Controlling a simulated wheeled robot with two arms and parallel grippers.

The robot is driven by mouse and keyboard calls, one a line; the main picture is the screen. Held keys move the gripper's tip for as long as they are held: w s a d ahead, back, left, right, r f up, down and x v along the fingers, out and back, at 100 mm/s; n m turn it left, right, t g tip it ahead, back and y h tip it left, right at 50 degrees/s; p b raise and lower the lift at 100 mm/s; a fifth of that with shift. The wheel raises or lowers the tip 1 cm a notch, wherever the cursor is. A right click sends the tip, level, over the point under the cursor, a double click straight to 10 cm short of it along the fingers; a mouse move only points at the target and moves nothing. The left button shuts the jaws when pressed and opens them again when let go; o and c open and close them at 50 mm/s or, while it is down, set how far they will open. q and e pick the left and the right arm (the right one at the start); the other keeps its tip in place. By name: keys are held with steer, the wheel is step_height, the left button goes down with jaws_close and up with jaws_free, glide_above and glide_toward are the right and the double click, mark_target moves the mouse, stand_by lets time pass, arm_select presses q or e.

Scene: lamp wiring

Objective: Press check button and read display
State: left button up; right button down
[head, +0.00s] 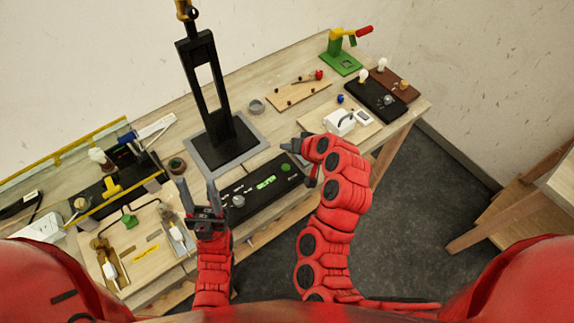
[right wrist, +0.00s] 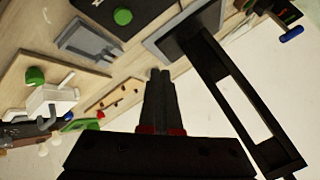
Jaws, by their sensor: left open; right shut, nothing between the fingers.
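The black check box (head: 256,207) lies near the table's front edge. Its display (head: 265,182) shows lit green letters, perhaps "SILVER", too small to read surely. A round green button (head: 286,167) is at its right end and also shows in the right wrist view (right wrist: 123,16). A grey knob (head: 238,201) sits at its left. My right gripper (head: 294,147) is shut and empty, beyond the button and apart from it; its closed fingers show in the right wrist view (right wrist: 160,82). My left gripper (head: 198,192) is open and empty, by the box's left end.
A tall black stand (head: 206,80) on a grey plate (head: 250,128) rises behind the box. A board with a white part (head: 340,123) lies to the right. A green clamp (head: 341,62) stands far right. Wired boards and a yellow rail (head: 65,153) crowd the left.

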mark_target(288, 170)
steer(key=shift+f, duration=0.1)
step_height(288, 170, down, 8)
steer(key=b, duration=0.4)
steer(key=shift+b, duration=0.4)
steer(key=shift+f+b, duration=0.3)
steer(key=shift+f, duration=0.05)
stand_by(1.3)
steer(key=shift+f+b, duration=0.35)
steer(key=shift+b, duration=0.05)
steer(key=shift+f+b, duration=0.35)
steer(key=shift+f, duration=0.05)
stand_by(0.5)
steer(key=shift+r, duration=0.15)
steer(key=shift+r+p, duration=0.35)
steer(key=shift+r, duration=0.35)
